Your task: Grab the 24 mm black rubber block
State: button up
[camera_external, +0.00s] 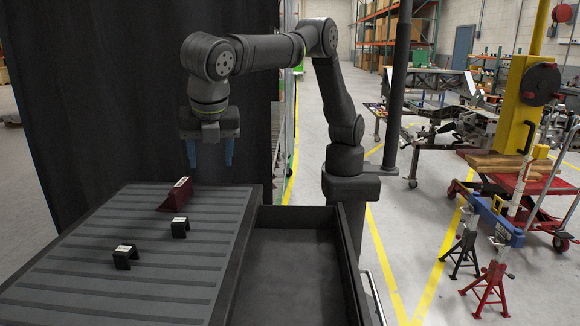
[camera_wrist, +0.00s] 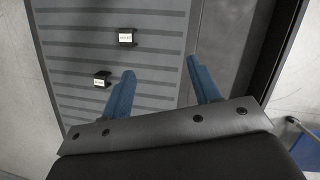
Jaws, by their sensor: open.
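Two small black blocks with white labels stand apart on the grey ribbed surface. One black block (camera_external: 180,228) is nearer the bin, and the other black block (camera_external: 125,257) is nearer the camera and farther left. In the wrist view both show, one upper block (camera_wrist: 127,38) and one lower-left block (camera_wrist: 101,79). The labels are too small to read, so I cannot tell which is 24 mm. My gripper (camera_external: 210,160) is open and empty, its blue fingers pointing down, well above the surface's far end. In the wrist view its fingers (camera_wrist: 161,68) are apart with nothing between them.
A dark red wedge-like piece (camera_external: 175,196) with a white label sits on the ribbed surface (camera_external: 90,290) behind the blocks. An empty dark bin (camera_external: 290,275) with raised walls adjoins it on the right. A black curtain (camera_external: 110,90) hangs behind.

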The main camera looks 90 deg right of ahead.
jog(key=w+d+r+m+g+y, duration=0.1)
jog(key=w+d+r+y, duration=0.1)
jog(key=w, duration=0.3)
jog(key=w+d+r+m+g+y, duration=0.1)
jog(key=w+d+r+m, duration=0.1)
jog(key=w, duration=0.4)
send_over(179, 220)
jog(key=f, duration=1.6)
jog(key=shift+d+f, duration=0.3)
jog(key=shift+a+f, duration=0.15)
jog(key=shift+f, duration=1.4)
jog(key=shift+a+f, duration=0.15)
jog(key=shift+f, duration=1.4)
jog(key=c, duration=1.1)
jog(key=shift+o, duration=0.2)
jog(key=shift+r, duration=0.1)
